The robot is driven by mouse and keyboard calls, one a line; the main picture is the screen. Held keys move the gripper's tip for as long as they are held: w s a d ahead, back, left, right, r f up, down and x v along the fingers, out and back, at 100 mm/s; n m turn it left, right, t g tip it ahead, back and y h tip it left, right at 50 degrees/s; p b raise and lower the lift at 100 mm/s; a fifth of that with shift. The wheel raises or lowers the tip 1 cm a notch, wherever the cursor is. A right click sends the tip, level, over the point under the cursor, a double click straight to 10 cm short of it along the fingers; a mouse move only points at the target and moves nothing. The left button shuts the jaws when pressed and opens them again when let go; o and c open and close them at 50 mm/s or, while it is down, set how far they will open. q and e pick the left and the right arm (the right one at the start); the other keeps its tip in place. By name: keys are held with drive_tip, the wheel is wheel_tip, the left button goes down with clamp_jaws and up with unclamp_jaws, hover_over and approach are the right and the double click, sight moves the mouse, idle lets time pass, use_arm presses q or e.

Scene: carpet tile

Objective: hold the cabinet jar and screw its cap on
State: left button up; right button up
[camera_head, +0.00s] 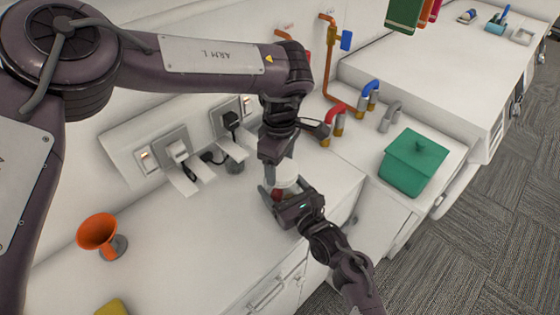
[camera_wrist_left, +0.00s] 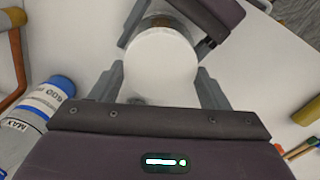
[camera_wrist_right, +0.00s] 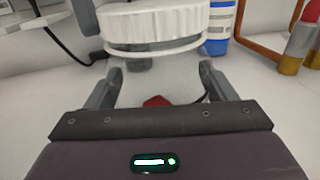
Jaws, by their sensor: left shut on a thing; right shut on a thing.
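The jar is clear with a white ribbed cap, and in the head view it is mostly hidden between my two grippers. My left gripper (camera_head: 280,172) comes from above and is shut on the cap (camera_wrist_left: 160,65), one finger on each side. My right gripper (camera_head: 277,192) is shut around the body of the jar (camera_wrist_right: 158,82) from the front. The jar stands upright, with something red (camera_wrist_right: 157,101) inside it. The cap (camera_wrist_right: 152,26) sits level over the jar's mouth. I cannot tell how tightly it is seated.
An orange funnel-like thing (camera_head: 98,233) stands on the left of the white counter (camera_head: 190,265). A blue-and-white bottle (camera_wrist_left: 38,108) is near the jar. Sockets with plugs (camera_head: 178,150) line the back wall. Pipes (camera_head: 336,118) and a green lidded box (camera_head: 408,170) are at right.

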use_arm(q)
drive_tip(key=m, duration=0.4)
drive_tip(key=shift+w, duration=0.1)
drive_tip(key=m, duration=0.4)
drive_tip(key=shift+d+m, duration=0.15)
drive_tip(key=shift+m, duration=0.15)
drive_tip(key=o, duration=0.9)
drive_tip(key=shift+o, duration=0.2)
drive_tip(key=shift+r, duration=0.1)
drive_tip(key=shift+r, duration=2.2)
